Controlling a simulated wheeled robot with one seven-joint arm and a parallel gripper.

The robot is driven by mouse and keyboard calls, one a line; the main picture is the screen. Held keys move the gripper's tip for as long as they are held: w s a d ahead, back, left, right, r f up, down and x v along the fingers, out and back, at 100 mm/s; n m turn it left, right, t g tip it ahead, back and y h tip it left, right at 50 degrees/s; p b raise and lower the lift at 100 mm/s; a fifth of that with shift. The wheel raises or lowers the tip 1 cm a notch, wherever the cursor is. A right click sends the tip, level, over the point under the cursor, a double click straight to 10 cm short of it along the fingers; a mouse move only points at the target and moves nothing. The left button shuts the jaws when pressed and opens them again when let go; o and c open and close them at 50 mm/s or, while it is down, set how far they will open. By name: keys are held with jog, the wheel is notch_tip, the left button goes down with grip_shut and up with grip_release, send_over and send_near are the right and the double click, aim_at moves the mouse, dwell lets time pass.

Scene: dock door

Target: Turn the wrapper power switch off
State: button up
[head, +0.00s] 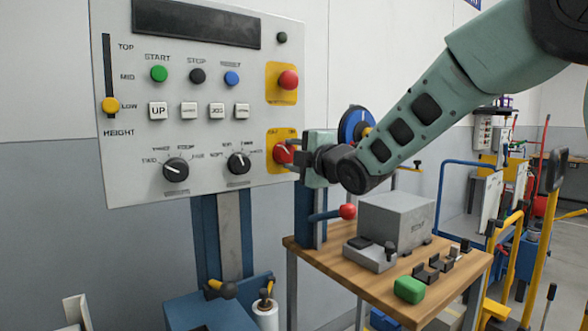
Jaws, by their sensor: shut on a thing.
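The wrapper control panel (206,139) is a pale board on a blue post at the left of the head view. The power switch (281,152) is a red rotary knob on a yellow plate at the panel's lower right. My gripper (294,154) is at the knob from the right, shut on it. The gripper body hides part of the knob and plate, so the exact knob angle cannot be told. A red mushroom button (288,80) on another yellow plate sits above it.
Green, black and blue buttons, white keys, two black dials (176,169) and a height slider (109,105) share the panel. A wooden table (458,288) with a grey box (396,220) stands below my arm. A red-ended lever (347,211) is just below my gripper.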

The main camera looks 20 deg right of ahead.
jog(key=shift+n+b, duration=0.45)
jog(key=shift+n, duration=0.05)
jog(key=o, duration=1)
jog(key=shift+s, duration=0.1)
jog(key=b+v, duration=0.1)
jog(key=v, duration=1.6)
jog(key=shift+s+b, duration=0.1)
jog(key=shift+b, duration=0.2)
